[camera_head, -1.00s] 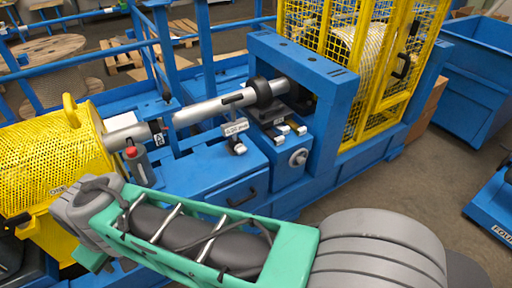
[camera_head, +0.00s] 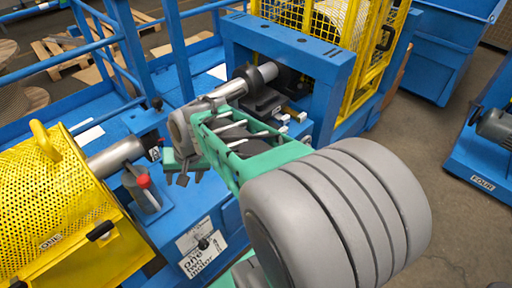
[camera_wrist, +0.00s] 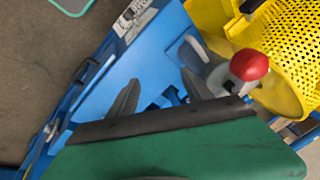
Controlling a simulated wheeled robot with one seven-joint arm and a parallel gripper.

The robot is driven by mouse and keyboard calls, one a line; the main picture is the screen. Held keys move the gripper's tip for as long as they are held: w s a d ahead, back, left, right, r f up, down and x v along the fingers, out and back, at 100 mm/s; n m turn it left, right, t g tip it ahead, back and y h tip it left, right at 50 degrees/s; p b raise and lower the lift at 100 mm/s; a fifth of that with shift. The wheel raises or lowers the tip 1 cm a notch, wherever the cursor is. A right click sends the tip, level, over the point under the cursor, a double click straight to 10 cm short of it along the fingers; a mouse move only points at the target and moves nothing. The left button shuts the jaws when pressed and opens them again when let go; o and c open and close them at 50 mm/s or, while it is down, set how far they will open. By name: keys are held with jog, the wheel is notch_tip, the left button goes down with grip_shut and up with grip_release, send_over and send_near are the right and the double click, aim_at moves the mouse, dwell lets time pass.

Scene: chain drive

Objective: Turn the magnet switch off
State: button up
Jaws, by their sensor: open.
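A grey part with a red knob (camera_head: 143,181) stands on the blue frame beside the yellow mesh guard. It also shows in the wrist view (camera_wrist: 249,66), to the right of my fingers. No readable label marks it as the magnet switch, so I cannot tell whether it is. A white sign (camera_head: 199,246) with a black knob is on the blue front panel below. My gripper (camera_head: 183,178) is open and empty, over the blue frame to the right of the red knob. In the wrist view its two dark fingers (camera_wrist: 160,92) stand apart and do not touch the knob.
The yellow mesh guard marked ONE (camera_head: 50,200) is at the left. A grey shaft (camera_head: 120,156) leaves it. A blue arch (camera_head: 300,55) and a yellow cage (camera_head: 375,60) stand behind my arm. The floor at the right (camera_head: 440,220) is clear up to a blue unit marked FOUR (camera_head: 490,170).

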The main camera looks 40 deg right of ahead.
jog(key=w+d+f+m+t, duration=0.2)
jog(key=d+f+m, duration=0.3)
jog(key=d+m, duration=0.2)
jog(key=w+d+f+m+t+y+b, duration=0.1)
jog(key=w+d+f+m+t, duration=0.1)
jog(key=d+f+m, duration=0.3)
jog(key=w+d+f+m+t, duration=0.2)
jog(key=d+f+m, duration=0.3)
jog(key=d+m, duration=0.5)
jog(key=shift+w+d+f+t+b, duration=0.15)
jog(key=shift+d+b, duration=0.05)
jog(key=shift+d, duration=0.55)
jog(key=shift+w+d+f+t+b, duration=0.15)
jog(key=shift+d+b, duration=0.05)
jog(key=shift+d, duration=0.55)
jog(key=s+d+f+m+t, duration=0.1)
jog(key=d+m, duration=0.1)
jog(key=s+d+m+t+h, duration=0.1)
jog(key=d+m, duration=0.2)
jog(key=s+d+f+m+t, duration=0.1)
jog(key=d+m, duration=0.1)
jog(key=shift+s+d+f+m+h, duration=0.3)
jog(key=shift+s+d+m+h, duration=0.1)
jog(key=x, duration=0.7)
jog(key=shift+w+f, duration=0.1)
jog(key=shift+w, duration=0.25)
grip_shut()
